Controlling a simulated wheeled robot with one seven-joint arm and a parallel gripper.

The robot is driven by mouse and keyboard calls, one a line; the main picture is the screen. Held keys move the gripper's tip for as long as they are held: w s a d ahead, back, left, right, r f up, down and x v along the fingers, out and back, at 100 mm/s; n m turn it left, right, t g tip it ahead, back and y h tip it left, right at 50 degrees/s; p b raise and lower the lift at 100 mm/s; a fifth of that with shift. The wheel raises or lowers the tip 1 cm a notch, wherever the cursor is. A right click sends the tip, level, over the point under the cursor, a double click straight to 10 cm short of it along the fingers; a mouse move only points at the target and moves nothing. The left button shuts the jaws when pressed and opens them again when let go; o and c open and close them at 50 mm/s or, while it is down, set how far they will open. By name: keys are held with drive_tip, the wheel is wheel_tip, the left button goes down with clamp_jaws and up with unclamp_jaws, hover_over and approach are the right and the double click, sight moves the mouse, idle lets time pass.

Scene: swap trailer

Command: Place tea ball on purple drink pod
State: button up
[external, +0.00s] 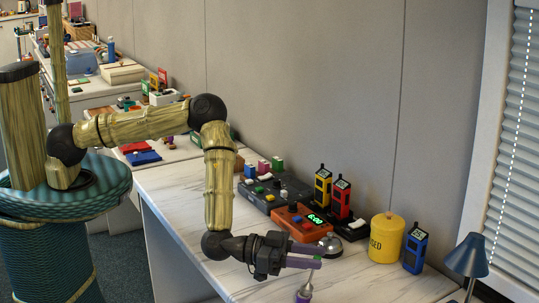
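My gripper (318,257) reaches over the front part of the white marbled desk, its purple fingers pointing right. A silver dome (330,244), like a desk bell, sits behind the fingers. No other clear tea ball or pod can be made out.
A yellow canister (386,238), a blue device (416,247) and a blue lamp (468,257) stand right. The desk's left part is clear.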

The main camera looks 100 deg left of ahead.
drive_tip(key=s+b, duration=0.1)
drive_tip(key=s, duration=1)
drive_tip(key=shift+s, duration=0.2)
drive_tip(key=s+a+r+g, duration=0.3)
drive_tip(key=s+g, duration=0.2)
drive_tip(key=s, duration=0.3)
drive_tip(key=s+a+r+g, duration=0.2)
drive_tip(key=s+a+g, duration=0.2)
drive_tip(key=s, duration=0.5)
drive_tip(key=s+a+r+g, duration=0.3)
drive_tip(key=s+g, duration=0.3)
drive_tip(key=s, duration=0.3)
drive_tip(key=shift+s+a+r, duration=0.2)
drive_tip(key=shift+a+r, duration=0.15)
drive_tip(key=shift+r, duration=0.1)
